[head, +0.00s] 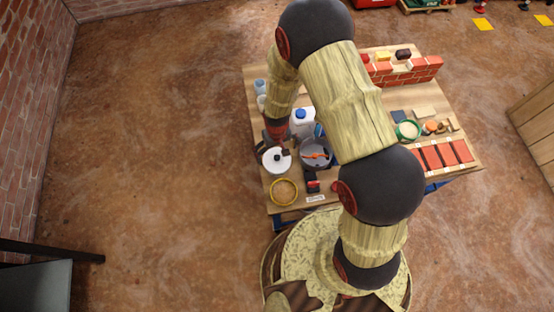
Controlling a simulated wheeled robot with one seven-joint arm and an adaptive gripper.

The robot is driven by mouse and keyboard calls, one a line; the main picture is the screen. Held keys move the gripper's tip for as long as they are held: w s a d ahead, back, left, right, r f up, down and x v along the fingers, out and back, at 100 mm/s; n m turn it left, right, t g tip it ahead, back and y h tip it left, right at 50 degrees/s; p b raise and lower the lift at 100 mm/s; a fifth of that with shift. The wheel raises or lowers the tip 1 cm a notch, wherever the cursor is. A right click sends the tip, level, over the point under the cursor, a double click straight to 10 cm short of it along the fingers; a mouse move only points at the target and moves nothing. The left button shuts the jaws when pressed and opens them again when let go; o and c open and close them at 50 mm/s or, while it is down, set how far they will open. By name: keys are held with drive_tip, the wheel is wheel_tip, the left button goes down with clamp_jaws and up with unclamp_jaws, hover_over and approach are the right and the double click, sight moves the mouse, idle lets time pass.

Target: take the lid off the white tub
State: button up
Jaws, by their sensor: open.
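The white tub (277,166) stands near the left edge of the wooden table, seen from above. Its round white lid has a dark knob in the middle and appears to sit on the tub. My gripper (274,152) points down at the far side of the lid, with its dark fingers spread near the knob. The gripper is open. At this size I cannot tell whether a finger touches the knob or the lid. The tub's side walls are mostly hidden under the lid.
A grey bucket (316,160) with something orange in it stands close right of the tub. A white jug with a blue cap (301,114) is behind. Red bricks (433,158) lie to the right. Floor left of the table is clear.

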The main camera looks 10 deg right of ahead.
sight(277, 157)
wheel_tip(277, 157, down, 4)
drive_tip(key=shift+r+b, duration=0.1)
drive_tip(key=shift+b, duration=0.4)
drive_tip(key=shift+c, duration=1.3)
drive_tip(key=c, duration=0.6)
drive_tip(key=shift+s, duration=0.1)
drive_tip(key=c, duration=0.5)
drive_tip(key=shift+s, duration=0.1)
drive_tip(key=shift+c, duration=0.5)
